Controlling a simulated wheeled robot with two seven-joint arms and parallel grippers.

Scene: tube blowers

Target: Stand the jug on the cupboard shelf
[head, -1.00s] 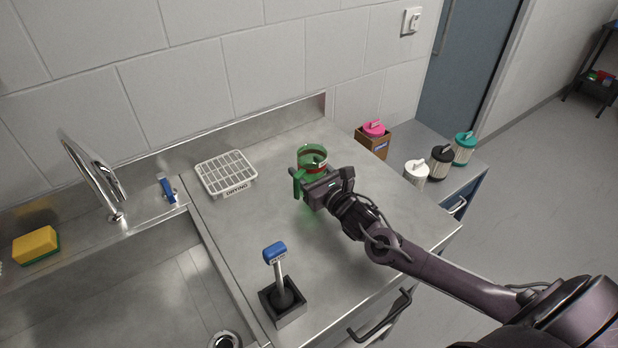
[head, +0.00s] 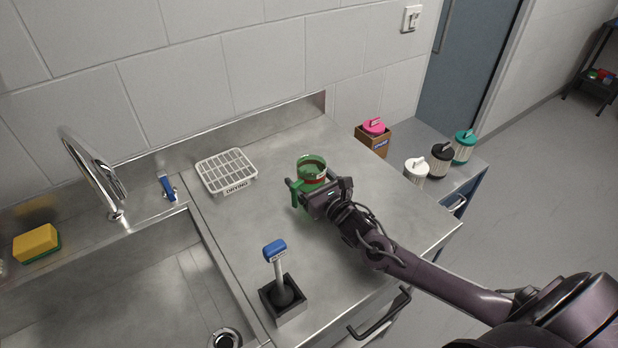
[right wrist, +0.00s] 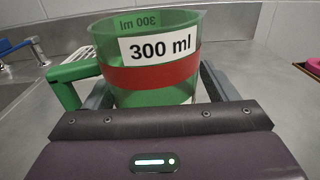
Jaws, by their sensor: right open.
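The jug (head: 311,168) is green and see-through, with a red band, a side handle and a "300 ml" label. It is upright and appears to rest on the steel counter (head: 255,225). In the right wrist view the jug (right wrist: 150,82) sits between the fingers of my right gripper (right wrist: 155,92), its handle to the left. My right gripper (head: 313,190) is open around the jug's lower part, which the gripper partly hides. My left gripper is not in view. No open cupboard shelf shows.
A white drying rack (head: 226,168) stands behind left of the jug. A blue-topped brush in a holder (head: 287,303) stands in front. The sink is at left. A lower surface at right holds a wooden box (head: 373,139) and lidded canisters (head: 417,171).

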